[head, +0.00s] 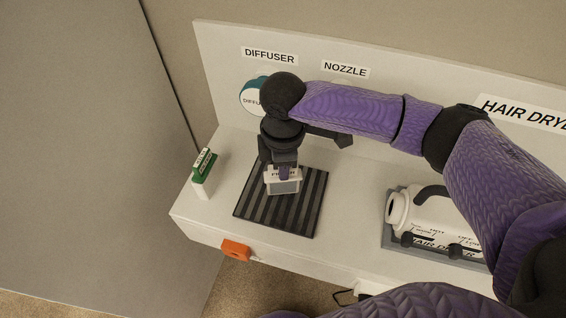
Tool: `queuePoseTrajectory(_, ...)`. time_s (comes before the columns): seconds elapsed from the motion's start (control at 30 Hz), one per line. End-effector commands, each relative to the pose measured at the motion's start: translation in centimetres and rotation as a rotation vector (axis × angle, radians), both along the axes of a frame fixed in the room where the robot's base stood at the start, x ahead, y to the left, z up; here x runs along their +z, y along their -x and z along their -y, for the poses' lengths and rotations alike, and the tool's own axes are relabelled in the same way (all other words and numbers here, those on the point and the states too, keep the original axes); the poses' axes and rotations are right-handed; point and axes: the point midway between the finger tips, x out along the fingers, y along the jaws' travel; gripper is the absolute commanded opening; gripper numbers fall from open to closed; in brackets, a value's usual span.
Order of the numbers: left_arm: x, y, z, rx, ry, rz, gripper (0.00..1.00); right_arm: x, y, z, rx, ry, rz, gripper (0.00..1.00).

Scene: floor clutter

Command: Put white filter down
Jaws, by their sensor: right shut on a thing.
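The white filter (284,187) is a small white frame with a grey mesh panel and a printed label on its top edge. It stands roughly upright at the striped black and grey mat (300,219). I cannot tell whether its lower edge touches the mat. My right gripper (284,172) points down from above and is shut on the filter's top edge. The fingertips partly hide the label. My left gripper is not in view.
A green and white box (204,173) stands left of the mat. A white hair dryer (430,214) lies in a grey tray (392,240) at the right. A teal-rimmed diffuser (250,97) is on the back panel, partly behind my arm. An orange piece (236,250) is on the front edge.

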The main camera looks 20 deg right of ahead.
Motion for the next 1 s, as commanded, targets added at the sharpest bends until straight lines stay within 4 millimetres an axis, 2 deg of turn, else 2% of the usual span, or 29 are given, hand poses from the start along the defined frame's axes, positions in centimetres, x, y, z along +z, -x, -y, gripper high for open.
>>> queuePoseTrajectory(0.03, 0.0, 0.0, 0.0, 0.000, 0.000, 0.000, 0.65, -0.2, 0.0, 0.0, 0.000, 0.000, -0.001, 0.00)
queuePoseTrajectory(0.07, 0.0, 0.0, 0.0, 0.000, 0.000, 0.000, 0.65, -0.2, 0.0, 0.0, 0.000, 0.000, -0.001, 0.21)
queuePoseTrajectory(0.2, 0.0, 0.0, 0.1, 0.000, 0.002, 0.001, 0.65, -0.2, 0.0, 0.0, 0.000, 0.000, 0.000, 0.51)
queuePoseTrajectory(0.23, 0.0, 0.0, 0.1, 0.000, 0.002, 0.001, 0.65, -0.2, 0.0, 0.0, 0.000, 0.000, 0.000, 0.55)
queuePoseTrajectory(0.47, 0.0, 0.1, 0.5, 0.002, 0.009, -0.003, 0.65, -0.1, 0.0, 0.0, 0.000, 0.000, 0.000, 0.55)
queuePoseTrajectory(0.57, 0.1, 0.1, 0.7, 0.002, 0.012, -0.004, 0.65, 0.7, 0.0, 0.0, 0.000, -0.002, 0.001, 0.55)
queuePoseTrajectory(0.8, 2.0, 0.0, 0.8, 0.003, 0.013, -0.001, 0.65, 7.4, -0.1, -0.1, 0.000, -0.002, 0.004, 0.55)
queuePoseTrajectory(0.9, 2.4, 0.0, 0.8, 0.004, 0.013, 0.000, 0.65, 9.8, -0.1, -0.1, 0.000, -0.002, 0.004, 0.55)
queuePoseTrajectory(1.0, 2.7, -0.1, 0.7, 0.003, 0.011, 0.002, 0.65, 11.4, 0.0, 0.0, 0.000, -0.001, 0.000, 0.55)
